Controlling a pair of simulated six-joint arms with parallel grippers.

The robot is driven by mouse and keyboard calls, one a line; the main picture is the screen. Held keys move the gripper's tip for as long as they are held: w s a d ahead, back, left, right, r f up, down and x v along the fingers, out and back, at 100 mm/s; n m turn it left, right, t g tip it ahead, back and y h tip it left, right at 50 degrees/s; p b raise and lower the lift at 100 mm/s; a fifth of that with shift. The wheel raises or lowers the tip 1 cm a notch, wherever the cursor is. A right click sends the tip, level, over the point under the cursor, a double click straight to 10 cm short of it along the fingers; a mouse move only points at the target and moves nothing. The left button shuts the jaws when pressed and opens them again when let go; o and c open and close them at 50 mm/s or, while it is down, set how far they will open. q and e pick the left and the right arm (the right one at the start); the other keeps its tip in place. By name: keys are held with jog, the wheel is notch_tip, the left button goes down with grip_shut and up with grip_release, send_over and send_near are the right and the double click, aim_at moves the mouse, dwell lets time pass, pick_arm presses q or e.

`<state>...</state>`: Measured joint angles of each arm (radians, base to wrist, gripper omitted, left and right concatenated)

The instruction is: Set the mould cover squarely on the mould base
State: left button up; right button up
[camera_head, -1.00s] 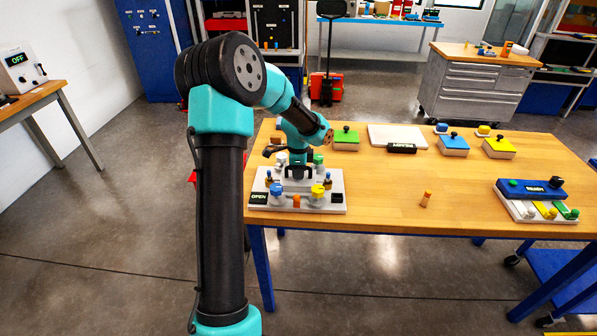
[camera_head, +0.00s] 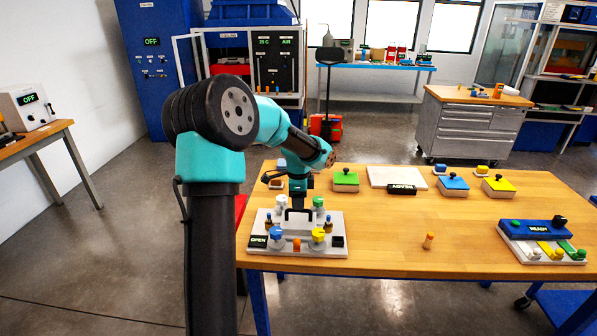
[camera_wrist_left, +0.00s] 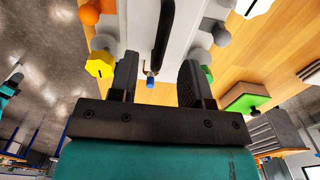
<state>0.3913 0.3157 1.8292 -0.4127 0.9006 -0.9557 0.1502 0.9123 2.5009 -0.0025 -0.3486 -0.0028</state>
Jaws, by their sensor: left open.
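A pale grey mould assembly (camera_head: 268,250) sits on the near left of the wooden table, with white, green, blue and yellow knobs and an OPEN label. A black bar handle (camera_wrist_left: 165,35) stands over its middle. I cannot tell where the cover ends and the base begins. My left gripper (camera_head: 298,203) points down over the assembly. In the left wrist view its two dark fingers (camera_wrist_left: 157,80) are apart and empty, with the handle ahead of the gap between them. Whether they touch it is hidden. My right gripper is not in view.
Green (camera_head: 345,181), blue (camera_head: 453,184) and yellow (camera_head: 498,188) blocks with black knobs stand along the back, near a white board (camera_head: 390,176). A small orange peg (camera_head: 428,241) stands mid-table. A blue-topped fixture (camera_head: 535,230) is at the right.

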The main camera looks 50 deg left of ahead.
pick_arm(q)
notch_tip(320, 180, up, 11)
dwell(0.3)
dwell(0.4)
